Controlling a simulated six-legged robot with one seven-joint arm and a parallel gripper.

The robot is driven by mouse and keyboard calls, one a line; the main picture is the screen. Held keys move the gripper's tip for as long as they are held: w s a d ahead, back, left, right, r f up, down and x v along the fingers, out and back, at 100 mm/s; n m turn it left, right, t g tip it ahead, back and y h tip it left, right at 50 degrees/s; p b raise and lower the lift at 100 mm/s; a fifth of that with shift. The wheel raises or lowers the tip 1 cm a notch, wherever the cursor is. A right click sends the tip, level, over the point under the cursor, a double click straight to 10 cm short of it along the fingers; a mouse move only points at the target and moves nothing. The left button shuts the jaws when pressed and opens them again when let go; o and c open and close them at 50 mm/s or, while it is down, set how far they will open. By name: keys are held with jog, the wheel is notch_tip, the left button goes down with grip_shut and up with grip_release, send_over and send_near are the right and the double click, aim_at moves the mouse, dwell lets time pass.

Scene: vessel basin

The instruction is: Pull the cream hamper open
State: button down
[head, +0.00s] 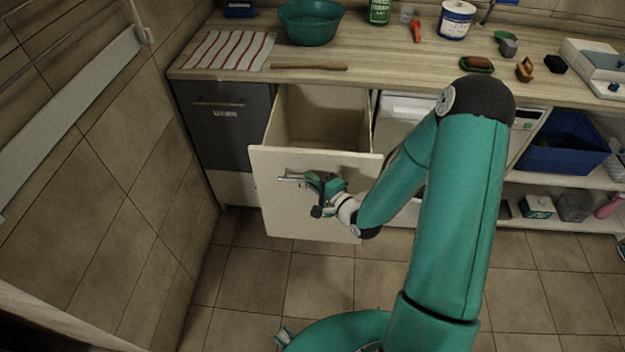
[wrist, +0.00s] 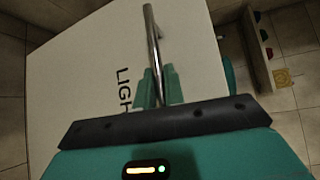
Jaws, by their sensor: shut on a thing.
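The cream hamper (head: 275,215) is a pull-out drawer under the counter. It stands well out from the cabinet, and its open inside (head: 318,122) shows behind the front panel. A metal bar handle (head: 290,178) is fixed across the panel's upper part. My gripper (head: 312,181) is at the handle and shut on it. In the wrist view the handle (wrist: 151,35) runs between my two green fingers (wrist: 156,90), beside the cream panel (wrist: 90,70) with dark lettering, partly hidden.
A dark hamper front (head: 222,125) is closed at the left, near the tiled wall. A washing machine (head: 405,108) stands to the right, partly behind my arm. The counter (head: 375,65) holds a green basin (head: 310,20), a striped cloth (head: 228,50) and several small items. Floor in front is clear.

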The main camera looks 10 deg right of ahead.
jog(key=shift+s, duration=0.15)
dwell(0.4)
jog(key=c, duration=1.5)
grip_release()
jog(key=v, duration=1.3)
jog(key=shift+s+d, duration=0.15)
jog(key=shift+s, duration=0.15)
